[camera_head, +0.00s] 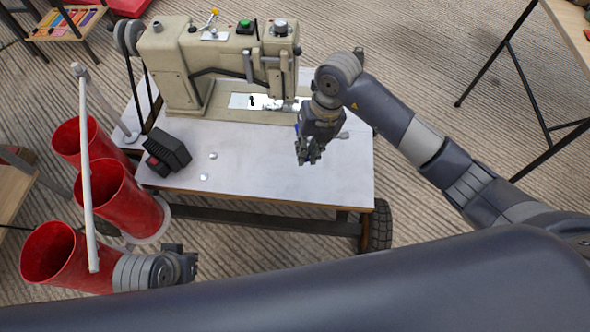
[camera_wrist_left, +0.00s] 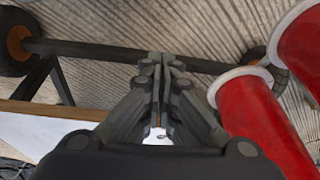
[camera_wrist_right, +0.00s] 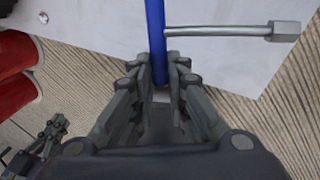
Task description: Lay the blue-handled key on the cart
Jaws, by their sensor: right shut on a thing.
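The blue-handled key (camera_wrist_right: 156,40) is held in my right gripper (camera_wrist_right: 159,68), which is shut on its blue handle. Its steel shank points right in the right wrist view and ends in a hexagonal head. In the head view my right gripper (camera_head: 308,160) is over the right part of the cart's pale top (camera_head: 260,165). The gripper mostly hides the key there. I cannot tell whether the key touches the top. My left gripper (camera_head: 186,264) is low, in front of the cart's left side. In the left wrist view its fingers (camera_wrist_left: 165,64) are together and empty.
A beige sewing machine (camera_head: 182,65) fills the back of the cart top. A black pedal-like box (camera_head: 168,150) and small pale bits lie at the left. Several red buckets (camera_head: 125,195) stand left of the cart. The top's front right is clear.

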